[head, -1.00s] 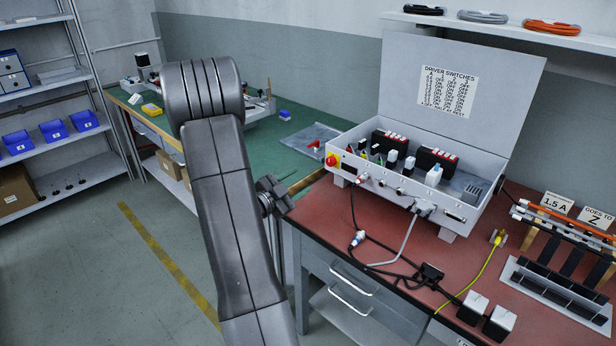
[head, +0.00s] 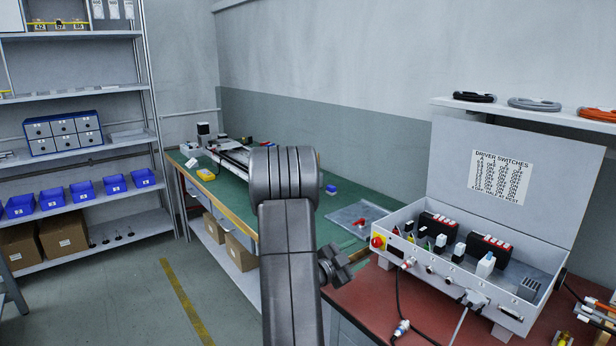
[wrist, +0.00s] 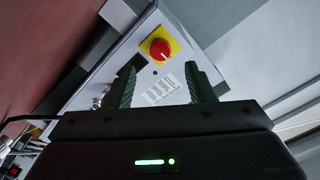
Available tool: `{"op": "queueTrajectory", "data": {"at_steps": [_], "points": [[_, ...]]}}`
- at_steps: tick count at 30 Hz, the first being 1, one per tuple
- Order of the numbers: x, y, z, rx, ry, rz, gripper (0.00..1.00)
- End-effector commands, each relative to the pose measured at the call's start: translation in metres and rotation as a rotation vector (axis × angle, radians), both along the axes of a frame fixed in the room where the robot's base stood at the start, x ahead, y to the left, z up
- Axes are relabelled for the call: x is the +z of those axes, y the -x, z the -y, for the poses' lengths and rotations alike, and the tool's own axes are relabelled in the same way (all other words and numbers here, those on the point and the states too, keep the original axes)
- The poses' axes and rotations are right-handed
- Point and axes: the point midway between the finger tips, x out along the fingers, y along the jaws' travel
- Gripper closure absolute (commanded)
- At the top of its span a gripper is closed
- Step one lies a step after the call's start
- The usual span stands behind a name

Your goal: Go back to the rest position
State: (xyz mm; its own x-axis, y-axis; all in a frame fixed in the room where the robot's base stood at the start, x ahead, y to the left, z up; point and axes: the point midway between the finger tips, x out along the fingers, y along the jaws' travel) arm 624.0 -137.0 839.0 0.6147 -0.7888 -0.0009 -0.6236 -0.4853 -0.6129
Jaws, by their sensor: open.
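My gripper (wrist: 162,85) shows in the wrist view with its two dark green fingers apart and nothing between them. The open control box (head: 462,285) stands to the right of my arm on the red bench top (head: 370,300).
A green workbench (head: 345,190) with a long machine on it runs behind my arm. A clear bag (head: 357,219) lies near its corner. Shelving (head: 85,155) with blue bins stands at the left. The floor (head: 130,290) with a yellow line is open at front left.

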Motion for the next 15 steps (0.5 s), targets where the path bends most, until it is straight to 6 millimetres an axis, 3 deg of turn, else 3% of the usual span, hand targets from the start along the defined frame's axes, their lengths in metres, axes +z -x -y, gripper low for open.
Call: {"op": "queueTrajectory", "data": {"at_steps": [6, 15], "points": [[0.0, -0.024, 0.033, -0.002, 0.001, 0.0, 0.51], [0.001, -0.04, 0.052, 0.001, 0.0, 0.0, 0.51]]}}
